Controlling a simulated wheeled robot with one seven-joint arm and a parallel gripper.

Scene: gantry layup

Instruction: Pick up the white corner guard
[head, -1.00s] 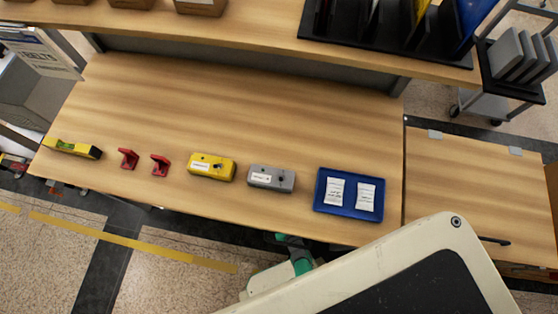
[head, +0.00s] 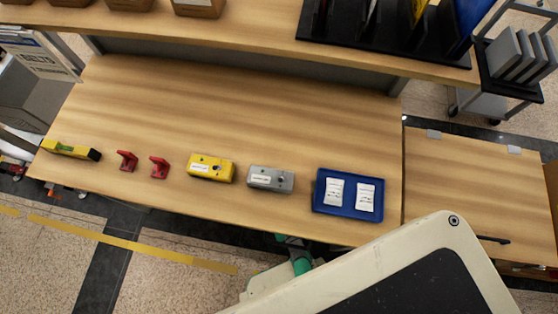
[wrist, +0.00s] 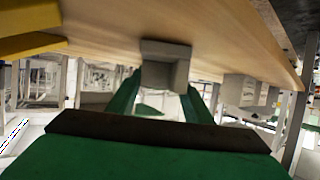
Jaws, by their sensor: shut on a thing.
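In the wrist view, the white corner guard (wrist: 165,62) shows as a pale grey-white angled piece, its upper face in shade. My gripper (wrist: 164,88) has green fingers, one on each side of the piece, and is shut on it. The fingers partly cover its lower sides. Two red corner-shaped pieces, a left one (head: 127,161) and a right one (head: 159,167), stand on the wooden table (head: 230,115).
A yellow-green level (head: 70,150), a yellow box (head: 211,167), a grey box (head: 270,179) and a blue tray (head: 347,210) with two white packets line the front of the table. A raised shelf (head: 250,35) runs behind. The table's middle is clear.

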